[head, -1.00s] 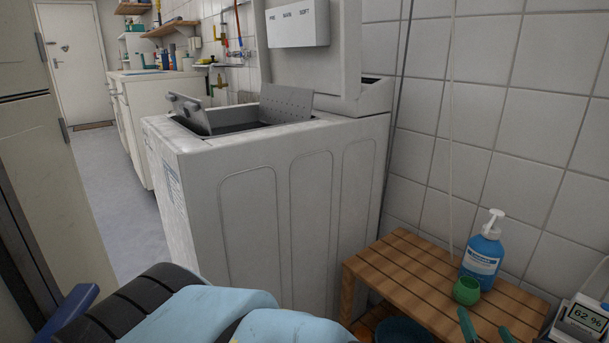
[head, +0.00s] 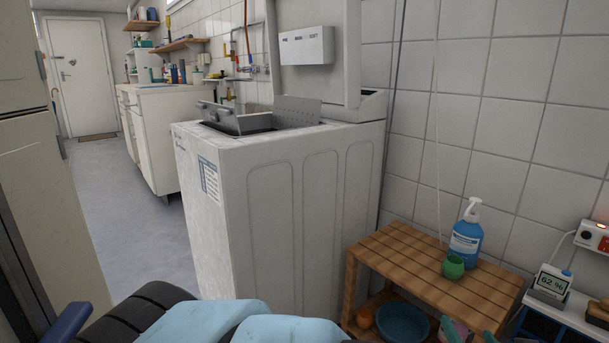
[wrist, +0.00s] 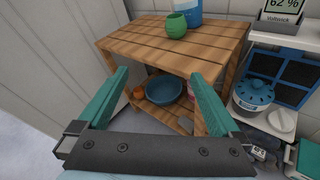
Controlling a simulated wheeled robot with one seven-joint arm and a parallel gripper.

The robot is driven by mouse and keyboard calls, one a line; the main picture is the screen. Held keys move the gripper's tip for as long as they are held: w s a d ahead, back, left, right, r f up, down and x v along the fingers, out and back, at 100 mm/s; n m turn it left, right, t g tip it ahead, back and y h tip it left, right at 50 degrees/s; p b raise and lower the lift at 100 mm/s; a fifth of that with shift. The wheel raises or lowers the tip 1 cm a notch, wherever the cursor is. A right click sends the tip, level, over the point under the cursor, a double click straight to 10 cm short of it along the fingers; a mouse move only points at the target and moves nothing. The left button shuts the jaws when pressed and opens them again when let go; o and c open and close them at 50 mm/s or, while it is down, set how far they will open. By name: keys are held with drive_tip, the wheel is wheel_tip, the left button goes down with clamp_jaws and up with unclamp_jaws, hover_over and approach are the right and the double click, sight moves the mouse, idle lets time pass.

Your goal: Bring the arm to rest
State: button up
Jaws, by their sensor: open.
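My gripper (wrist: 158,98) shows in the wrist view with its two teal fingers wide apart and nothing between them. It faces a slatted wooden shelf (wrist: 135,44), and a blue bowl (wrist: 163,90) on the lower level shows beyond the gap between the fingers. In the head view only the tips of the fingers show at the bottom edge, right of centre. My blue and black arm fills the bottom of the head view.
The wooden shelf (head: 400,254) carries a blue pump bottle (head: 466,240) and a green cup (head: 453,267). An open top-loading washer (head: 285,215) stands left of it. A display (head: 551,282) sits to the right. Floor (head: 140,220) is clear at left.

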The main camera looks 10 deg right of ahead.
drive_tip(key=w+a+r+n+g+y, duration=0.1)
drive_tip(key=w+a+n+g+y, duration=0.4)
drive_tip(key=a+n, duration=0.55)
drive_tip(key=w+a+r+n+g+y, duration=0.25)
drive_tip(key=w+a+n+y, duration=0.45)
drive_tip(key=a, duration=0.6)
drive_tip(key=a+r+n+g+h, duration=0.3)
drive_tip(key=a+r+n+h, duration=0.15)
drive_tip(key=a+n, duration=0.65)
drive_tip(key=a+r+n+g+h, duration=0.4)
drive_tip(key=a+n, duration=0.4)
drive_tip(key=n, duration=0.4)
wheel_tip(320, 180, up, 30)
drive_tip(key=t+p, duration=0.1)
drive_tip(key=p, duration=2.7)
drive_tip(key=shift+w+a+r+n+p, duration=0.15)
drive_tip(key=shift+w+a+n+p, duration=0.15)
drive_tip(key=shift+n, duration=0.05)
drive_tip(key=shift+t, duration=0.25)
drive_tip(key=shift+c, duration=0.2)
